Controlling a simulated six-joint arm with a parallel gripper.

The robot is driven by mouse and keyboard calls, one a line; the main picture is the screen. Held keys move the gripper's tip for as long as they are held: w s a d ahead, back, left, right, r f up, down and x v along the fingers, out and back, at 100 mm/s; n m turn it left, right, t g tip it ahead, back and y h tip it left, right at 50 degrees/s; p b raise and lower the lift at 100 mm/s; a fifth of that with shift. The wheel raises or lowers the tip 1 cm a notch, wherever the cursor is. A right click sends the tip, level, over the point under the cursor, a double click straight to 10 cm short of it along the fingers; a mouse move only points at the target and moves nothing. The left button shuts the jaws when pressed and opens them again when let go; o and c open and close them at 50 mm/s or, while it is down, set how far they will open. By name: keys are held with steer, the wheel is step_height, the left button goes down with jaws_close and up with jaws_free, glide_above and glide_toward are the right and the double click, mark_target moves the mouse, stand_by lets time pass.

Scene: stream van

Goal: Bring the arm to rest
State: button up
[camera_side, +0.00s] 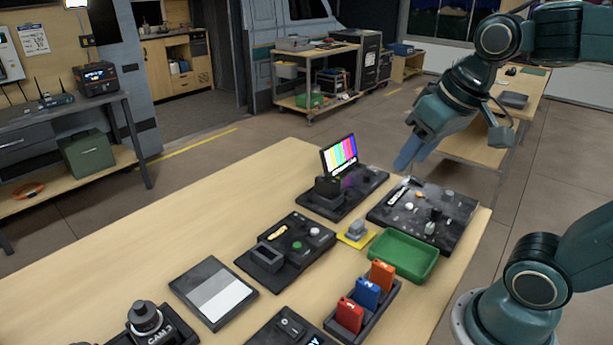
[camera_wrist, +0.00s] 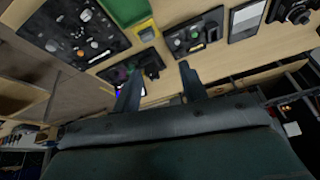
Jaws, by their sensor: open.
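My gripper (camera_side: 408,158) hangs in the air above the far right part of the table, behind the dark control panel with knobs (camera_side: 424,212). In the wrist view its two fingers (camera_wrist: 158,88) stand wide apart with nothing between them. The table (camera_side: 160,228) lies below and in front of it. My arm reaches in from the right side, bent and raised clear of the table. The gripper touches nothing that I can see.
On the table are a small screen with colour bars (camera_side: 340,154), a green tray (camera_side: 404,256), a rack with red, blue and orange blocks (camera_side: 362,318), a grey chart (camera_side: 213,291), a black button box (camera_side: 284,250) and a camera unit (camera_side: 145,322). A yellow pad (camera_side: 356,236) sits beside the tray.

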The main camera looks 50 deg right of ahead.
steer(key=s, duration=0.1)
steer(key=s+a+f+n, duration=0.1)
steer(key=s, duration=0.1)
steer(key=s+f+n, duration=0.1)
steer(key=shift+s+a+f+t, duration=0.15)
steer(key=shift+s+a+t, duration=0.1)
steer(key=shift+a+t, duration=0.15)
